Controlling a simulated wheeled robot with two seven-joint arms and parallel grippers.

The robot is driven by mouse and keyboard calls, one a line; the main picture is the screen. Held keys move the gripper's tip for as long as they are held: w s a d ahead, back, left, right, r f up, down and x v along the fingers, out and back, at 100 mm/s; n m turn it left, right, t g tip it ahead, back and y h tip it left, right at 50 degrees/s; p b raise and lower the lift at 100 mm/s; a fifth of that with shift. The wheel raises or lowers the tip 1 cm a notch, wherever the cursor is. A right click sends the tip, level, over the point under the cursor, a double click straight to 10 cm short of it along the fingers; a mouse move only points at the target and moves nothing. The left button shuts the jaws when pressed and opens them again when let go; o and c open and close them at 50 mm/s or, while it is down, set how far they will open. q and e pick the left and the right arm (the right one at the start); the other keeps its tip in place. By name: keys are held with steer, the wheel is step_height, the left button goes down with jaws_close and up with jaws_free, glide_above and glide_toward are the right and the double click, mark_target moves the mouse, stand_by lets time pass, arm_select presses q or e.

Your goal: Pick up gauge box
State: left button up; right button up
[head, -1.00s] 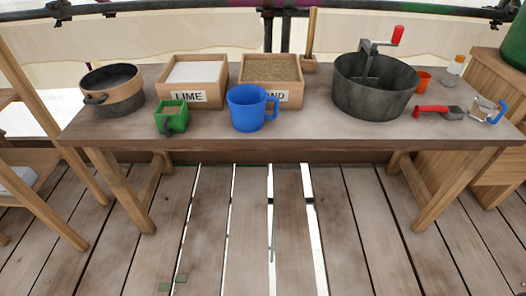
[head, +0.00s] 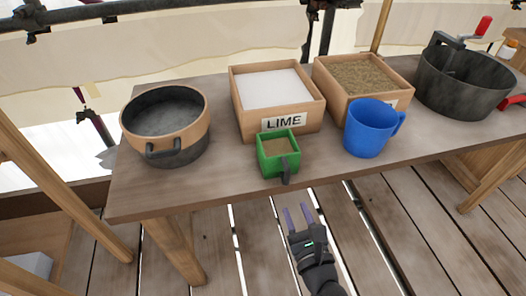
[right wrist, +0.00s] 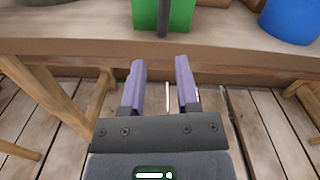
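The gauge box appears to be the small green box (head: 277,160) with a dark handle at the table's front edge, in front of the lime box. Its inside looks brown. In the right wrist view its green front (right wrist: 180,14) and dark handle show at the top, beyond my fingers. My right gripper (head: 299,214) is open and empty, below and in front of the green box in the head view, apart from it. Its two purple fingers (right wrist: 160,85) show spread in the right wrist view. My left gripper is not in view.
A blue mug (head: 368,130) stands just right of the green box. Behind are the wooden LIME box (head: 283,125) and a sand box (head: 325,85). A pot (head: 165,150) is at left, a dark bucket (head: 462,85) at right. The table (head: 150,194) has bare room at front left.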

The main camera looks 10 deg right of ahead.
mark_target(286, 183)
steer(key=w, duration=0.3)
steer(key=w+b, duration=0.1)
steer(key=w, duration=0.1)
steer(key=w+b, duration=0.1)
steer(key=w, duration=0.2)
steer(key=shift+w+f, duration=0.35)
steer(key=shift+c, duration=0.6)
jaws_close()
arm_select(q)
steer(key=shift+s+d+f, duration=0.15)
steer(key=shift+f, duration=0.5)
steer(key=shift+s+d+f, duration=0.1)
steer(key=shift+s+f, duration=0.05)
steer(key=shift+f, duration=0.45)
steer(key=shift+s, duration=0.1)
arm_select(e)
steer(key=shift+r, duration=0.1)
